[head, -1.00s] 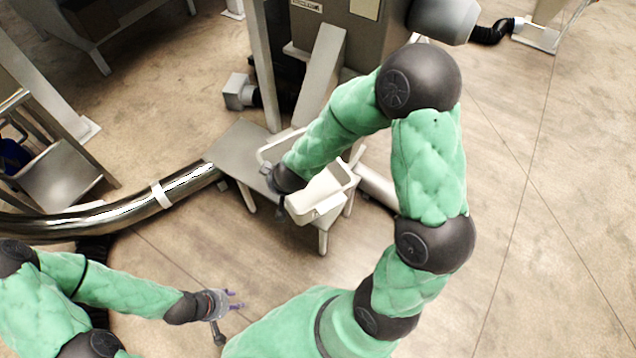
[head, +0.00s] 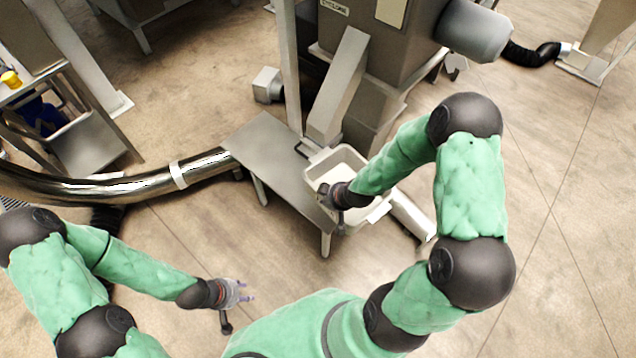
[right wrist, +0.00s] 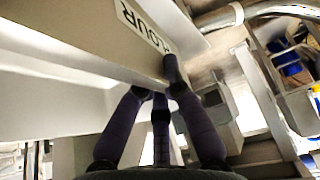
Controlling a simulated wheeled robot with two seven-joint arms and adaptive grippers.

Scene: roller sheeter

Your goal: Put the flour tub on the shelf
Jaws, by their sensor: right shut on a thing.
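The flour tub (head: 374,212) is a pale, open-topped tub beside the right end of a low grey metal table in the head view. In the right wrist view its long pale wall (right wrist: 70,55) fills the upper left and carries a partly visible FLOUR label. My right gripper (right wrist: 163,88) is shut on the tub's wall; its dark fingers meet it there. In the head view that gripper's tips are mostly hidden behind my wrist. My left gripper (head: 245,292) is open and empty, low over the floor. I cannot tell which surface is the shelf.
The low grey table (head: 265,150) has a bare top. A tall grey machine (head: 365,60) with a slanted chute (head: 340,85) stands behind the tub. A shiny pipe (head: 120,185) runs in from the left. A side stand (head: 85,150) is far left. Floor to the right is clear.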

